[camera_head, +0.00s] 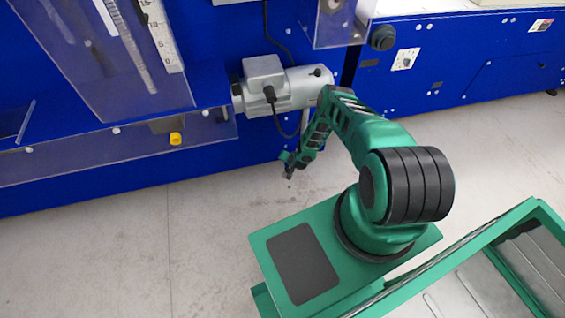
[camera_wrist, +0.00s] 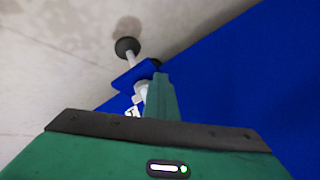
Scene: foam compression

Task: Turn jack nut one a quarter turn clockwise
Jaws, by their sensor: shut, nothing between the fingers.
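In the wrist view, a levelling jack has a round dark foot (camera_wrist: 126,46), a pale rod and a blue bracket (camera_wrist: 134,75). A pale nut-like part (camera_wrist: 140,90) sits by the bracket; I cannot tell whether it is jack nut one. My gripper (camera_wrist: 159,78) is shut and empty, its green fingers just right of that part and partly covering it. I cannot tell whether they touch. In the head view my gripper (camera_head: 289,172) hangs low beside the blue machine, and no jack nut can be made out there.
The blue machine (camera_head: 120,187) runs along the back, with a grey motor (camera_head: 285,88) and a hanging cable above my gripper. A yellow knob (camera_head: 175,138) is farther left. The pale floor (camera_head: 130,250) is open in front of the machine.

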